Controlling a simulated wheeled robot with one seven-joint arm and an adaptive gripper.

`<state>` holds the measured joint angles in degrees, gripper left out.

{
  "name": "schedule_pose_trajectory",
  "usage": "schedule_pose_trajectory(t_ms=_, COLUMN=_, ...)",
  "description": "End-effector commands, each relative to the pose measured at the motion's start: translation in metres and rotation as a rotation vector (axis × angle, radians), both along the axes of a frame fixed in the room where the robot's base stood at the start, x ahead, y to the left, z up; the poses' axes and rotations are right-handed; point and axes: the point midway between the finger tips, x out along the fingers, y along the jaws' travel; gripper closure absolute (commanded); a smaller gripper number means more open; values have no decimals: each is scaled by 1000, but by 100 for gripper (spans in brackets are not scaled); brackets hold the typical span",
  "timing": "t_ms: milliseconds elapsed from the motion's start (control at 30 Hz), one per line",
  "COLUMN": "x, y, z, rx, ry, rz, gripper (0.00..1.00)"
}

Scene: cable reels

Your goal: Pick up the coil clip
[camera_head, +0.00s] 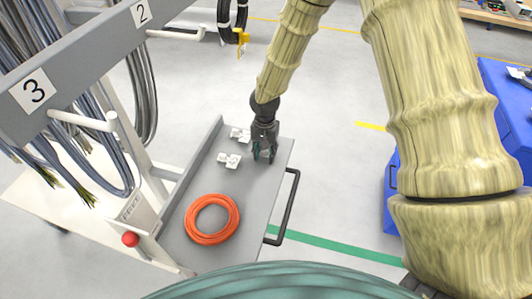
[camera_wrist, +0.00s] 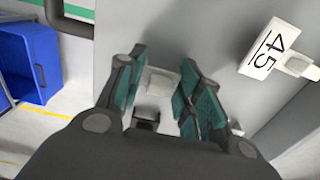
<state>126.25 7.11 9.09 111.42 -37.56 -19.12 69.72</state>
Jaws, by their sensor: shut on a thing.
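My gripper (camera_head: 264,153) points down at the far right part of the grey tray (camera_head: 257,205). In the wrist view its green-padded fingers (camera_wrist: 163,92) are closed on the sides of a white clip (camera_wrist: 158,82). This clip is hidden by the gripper in the head view. Two other white clips lie on the tray to the left of the gripper, one farther back (camera_head: 240,134) and one nearer (camera_head: 229,160). In the wrist view a white clip with a label reading 45 (camera_wrist: 268,50) lies to the right, apart from the fingers.
An orange cable coil (camera_head: 188,219) lies on the tray's near part. A dark handle (camera_head: 291,205) runs along its right side. A red knob (camera_head: 130,239) and a numbered rack with hanging cables (camera_head: 85,75) stand left. Blue bins (camera_head: 505,110) stand right.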

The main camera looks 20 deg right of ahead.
Motion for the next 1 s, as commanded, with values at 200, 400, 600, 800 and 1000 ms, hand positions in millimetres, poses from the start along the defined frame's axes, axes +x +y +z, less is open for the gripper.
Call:
schedule_pose_trajectory(t_ms=200, x=1, y=0, z=9, rx=-1, ry=-1, rz=-2, gripper=78)
schedule_pose_trajectory(t_ms=400, x=1, y=0, z=28, rx=0, ry=-2, rz=-1, gripper=78)
schedule_pose_trajectory(t_ms=600, x=-29, y=-11, z=36, rx=-2, ry=1, rz=-1, gripper=78)
schedule_pose_trajectory(t_ms=800, x=-72, y=-26, z=40, rx=-2, ry=1, rz=0, gripper=78)
schedule_pose_trajectory(t_ms=1000, x=-113, y=-42, z=44, rx=-1, ry=1, rz=-2, gripper=78)
